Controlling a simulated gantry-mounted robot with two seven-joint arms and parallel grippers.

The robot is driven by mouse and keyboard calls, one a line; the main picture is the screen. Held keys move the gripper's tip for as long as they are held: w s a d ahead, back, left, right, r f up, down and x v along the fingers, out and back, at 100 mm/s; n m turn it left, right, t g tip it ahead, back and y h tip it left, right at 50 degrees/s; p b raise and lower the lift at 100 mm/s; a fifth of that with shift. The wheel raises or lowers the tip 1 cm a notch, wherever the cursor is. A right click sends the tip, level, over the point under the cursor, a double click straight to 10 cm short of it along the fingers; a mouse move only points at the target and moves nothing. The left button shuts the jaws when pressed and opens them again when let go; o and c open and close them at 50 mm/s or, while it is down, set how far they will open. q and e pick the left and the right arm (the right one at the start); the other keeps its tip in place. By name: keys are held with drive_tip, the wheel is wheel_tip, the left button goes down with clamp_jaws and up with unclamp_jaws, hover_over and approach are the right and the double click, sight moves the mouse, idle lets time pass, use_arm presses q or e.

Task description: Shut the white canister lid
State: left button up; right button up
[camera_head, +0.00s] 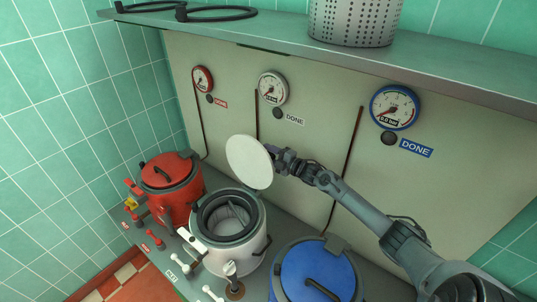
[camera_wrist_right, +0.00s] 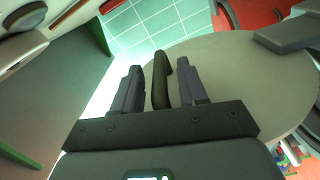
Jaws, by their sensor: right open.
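The white canister (camera_head: 205,250) stands in the middle of the counter with its mouth uncovered and a dark rim around it. Its white lid (camera_head: 248,162) is swung up on its hinge, standing steeply at the canister's back right. The lid's broad face (camera_wrist_right: 235,75) fills the right of the right wrist view. My right gripper (camera_head: 275,153) is at the lid's right side, partly hidden behind it. In the wrist view, the open right gripper (camera_wrist_right: 159,68) has a finger on each side of the dark lid handle (camera_wrist_right: 160,90), with gaps showing. My left gripper is not in view.
A red canister (camera_head: 168,170) on the left and a blue canister (camera_head: 312,272) on the right have their lids down. Small levers (camera_head: 179,267) line the counter front. Gauges (camera_head: 272,88) are on the wall panel under a shelf (camera_head: 240,32) holding a perforated pot (camera_head: 353,22).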

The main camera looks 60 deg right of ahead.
drive_tip(key=shift+w, duration=0.2)
drive_tip(key=c, duration=0.7)
clamp_jaws()
drive_tip(key=shift+a+r, duration=0.1)
drive_tip(key=shift+r, duration=0.05)
